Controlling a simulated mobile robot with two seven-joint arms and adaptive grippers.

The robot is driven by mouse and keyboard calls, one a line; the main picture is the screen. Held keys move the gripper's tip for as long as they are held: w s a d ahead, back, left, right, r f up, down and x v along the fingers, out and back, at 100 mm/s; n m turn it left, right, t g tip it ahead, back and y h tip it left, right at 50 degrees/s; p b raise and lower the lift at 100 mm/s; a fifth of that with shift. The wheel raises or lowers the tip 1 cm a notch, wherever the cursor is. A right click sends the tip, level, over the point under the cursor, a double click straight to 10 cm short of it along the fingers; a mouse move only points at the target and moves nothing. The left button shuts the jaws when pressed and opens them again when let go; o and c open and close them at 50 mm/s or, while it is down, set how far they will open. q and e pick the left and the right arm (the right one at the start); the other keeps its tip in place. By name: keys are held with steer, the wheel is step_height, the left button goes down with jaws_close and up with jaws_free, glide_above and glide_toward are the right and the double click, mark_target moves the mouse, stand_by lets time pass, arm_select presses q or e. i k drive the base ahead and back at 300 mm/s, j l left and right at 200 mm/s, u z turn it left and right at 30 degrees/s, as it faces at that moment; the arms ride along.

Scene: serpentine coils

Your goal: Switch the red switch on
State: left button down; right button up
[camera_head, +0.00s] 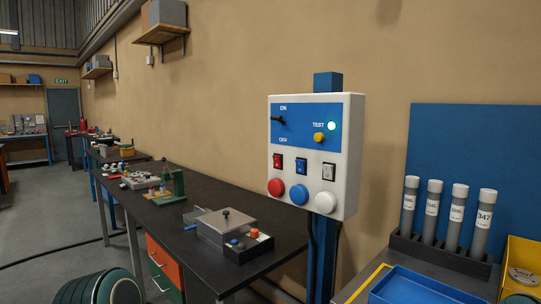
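A white control box (346,150) with a blue upper panel is mounted on a blue post. Above is a black lever (279,119) between the ON and OFF labels, pointing left. Neither of my grippers is in view.
Blue (298,194) and white (326,202) buttons sit below. A dark workbench (196,188) runs left; grey tubes in a rack (440,251) and a blue tray (395,283) are right.

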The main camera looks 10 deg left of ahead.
mark_target(276, 159)
steer(key=i+j, duration=0.6)
steer(key=j, duration=0.2)
steer(key=i+j, duration=0.3)
steer(key=j+z, duration=0.05)
steer(key=j, duration=0.05)
